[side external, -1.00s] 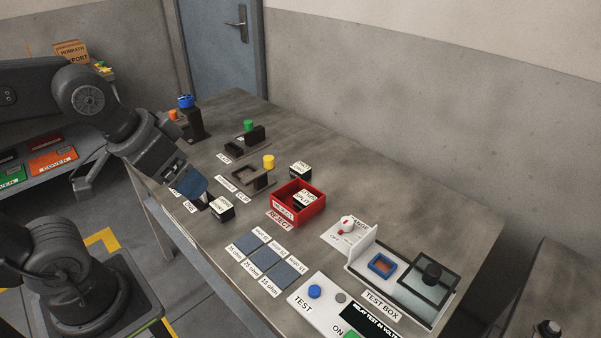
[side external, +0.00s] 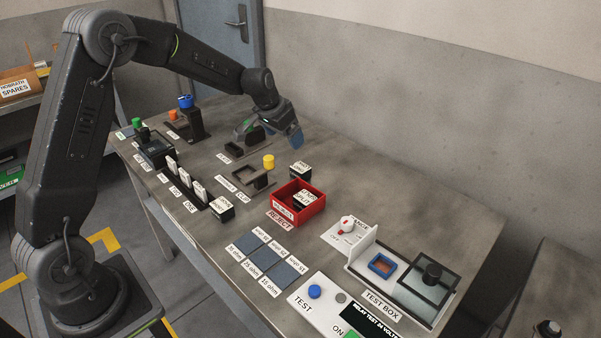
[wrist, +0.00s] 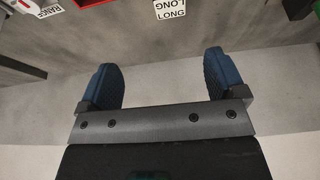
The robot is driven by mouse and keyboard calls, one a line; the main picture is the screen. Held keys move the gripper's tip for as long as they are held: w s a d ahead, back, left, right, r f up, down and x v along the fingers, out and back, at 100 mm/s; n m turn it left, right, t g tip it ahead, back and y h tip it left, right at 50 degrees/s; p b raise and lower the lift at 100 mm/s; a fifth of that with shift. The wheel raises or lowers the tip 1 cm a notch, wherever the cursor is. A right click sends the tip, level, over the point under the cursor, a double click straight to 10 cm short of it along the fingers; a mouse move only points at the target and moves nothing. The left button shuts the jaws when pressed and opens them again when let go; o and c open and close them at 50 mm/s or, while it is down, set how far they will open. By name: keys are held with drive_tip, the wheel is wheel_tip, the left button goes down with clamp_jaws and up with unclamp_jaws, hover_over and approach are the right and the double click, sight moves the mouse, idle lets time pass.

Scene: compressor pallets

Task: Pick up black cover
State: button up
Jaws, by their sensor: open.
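No part can be read for certain as the black cover.
A black-and-white block (side external: 300,171) stands in front of my gripper; its LONG label shows in the wrist view (wrist: 170,9). Nearby are a yellow-knobbed holder (side external: 252,178) and a red reject tray (side external: 318,214). The wall is close behind; the table's back right is clear.

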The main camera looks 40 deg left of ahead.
wheel_tip(320, 180, down, 4)
drive_tip(key=w+a, duration=0.2)
hover_over(300, 167)
drive_tip(key=s, duration=0.3)
drive_tip(key=f, duration=0.6)
drive_tip(key=shift+w+a+f, duration=0.1)
drive_tip(key=shift+w+f, duration=0.1)
drive_tip(key=shift+f, duration=0.05)
drive_tip(key=shift+w+x, duration=0.1)
drive_tip(key=shift+x, duration=1.45)
drive_tip(key=shift+w+x, duration=0.15)
drive_tip(key=shift+x, duration=1.4)
drive_tip(key=shift+r, duration=0.1)
drive_tip(key=shift+c, duration=0.4)
drive_tip(key=c, duration=0.9)
